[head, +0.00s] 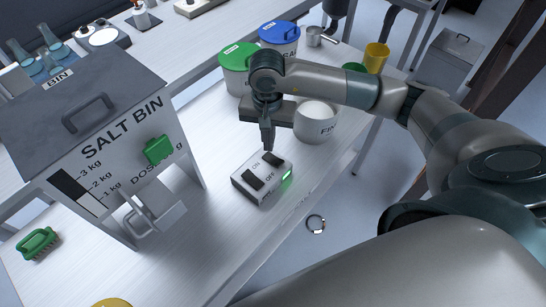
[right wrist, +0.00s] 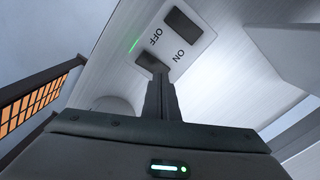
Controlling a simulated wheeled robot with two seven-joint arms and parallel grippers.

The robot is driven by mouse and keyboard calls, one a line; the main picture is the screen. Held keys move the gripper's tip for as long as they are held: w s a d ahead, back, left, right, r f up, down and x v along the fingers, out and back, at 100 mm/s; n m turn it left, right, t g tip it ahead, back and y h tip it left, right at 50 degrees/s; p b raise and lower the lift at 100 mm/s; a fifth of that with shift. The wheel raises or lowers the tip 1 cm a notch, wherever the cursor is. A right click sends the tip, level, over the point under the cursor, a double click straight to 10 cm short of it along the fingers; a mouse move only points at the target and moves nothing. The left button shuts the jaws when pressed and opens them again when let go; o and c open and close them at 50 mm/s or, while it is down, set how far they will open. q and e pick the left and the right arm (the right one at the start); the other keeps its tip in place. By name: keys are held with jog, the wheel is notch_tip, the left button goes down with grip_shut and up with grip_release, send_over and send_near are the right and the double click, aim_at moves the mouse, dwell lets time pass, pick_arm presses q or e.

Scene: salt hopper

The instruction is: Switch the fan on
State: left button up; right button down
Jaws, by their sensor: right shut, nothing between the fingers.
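The switch box (head: 262,181) is a pale box on the white bench, with ON and OFF printed on top and two dark rockers. A green light (head: 287,178) glows on its right side; the box also shows in the right wrist view (right wrist: 172,42). My right gripper (head: 268,148) points down, shut and empty, over the far rocker (head: 273,158). In the right wrist view its fingertips (right wrist: 158,78) are at the edge of the nearer rocker (right wrist: 150,62); I cannot tell whether they touch. I cannot make out a fan. My left gripper is not in view.
The salt bin (head: 117,130) with a green-handled chute stands to the left. A white tub (head: 316,122), green-lidded tub (head: 237,60) and blue-lidded tub (head: 279,36) stand behind. A green brush (head: 38,243) lies at the left. Bare bench lies between bin and box.

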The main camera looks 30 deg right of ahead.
aim_at(269, 156)
jog(key=shift+r+p, duration=0.45)
jog(key=shift+r, duration=1.4)
jog(key=shift+s, duration=0.1)
